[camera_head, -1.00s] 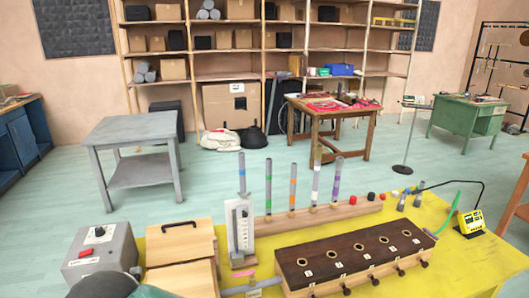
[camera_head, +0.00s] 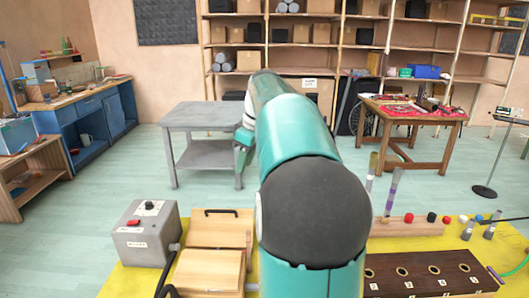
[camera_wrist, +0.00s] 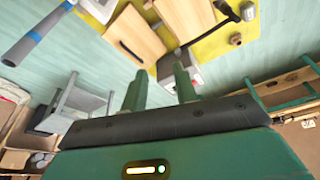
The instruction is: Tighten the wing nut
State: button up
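No wing nut can be made out in either view. My arm rises through the middle of the head view and hides part of the yellow bench top (camera_head: 120,276). My gripper (camera_wrist: 160,88) shows in the wrist view with its two green fingers apart and nothing between them. It is away from the bench items. The dark wooden block with round holes (camera_head: 418,284) lies at the lower right of the head view, partly cut off. Upright banded tubes (camera_head: 391,190) stand behind it, some hidden by my arm.
A grey control box (camera_head: 145,235) and wooden boxes with a black handle (camera_head: 222,228) stand at the left of the bench. Beyond are a grey table (camera_head: 195,125), a brown table (camera_head: 412,110), a blue cabinet (camera_head: 85,125) and shelves. Open floor lies between them.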

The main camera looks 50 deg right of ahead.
jog(key=s+d+f+n+t+y, duration=0.1)
jog(key=s+d, duration=0.2)
jog(key=d, duration=0.5)
jog(key=s+d+f, duration=0.1)
jog(key=s+d, duration=0.2)
jog(key=d, duration=0.6)
jog(key=x, duration=1.4)
jog(key=shift+a, duration=0.2)
jog(key=shift+r, duration=0.1)
grip_shut()
jog(key=m, duration=0.1)
jog(key=m+h, duration=0.1)
jog(key=m, duration=0.1)
jog(key=shift+d+m, duration=0.25)
jog(key=shift+m, duration=0.05)
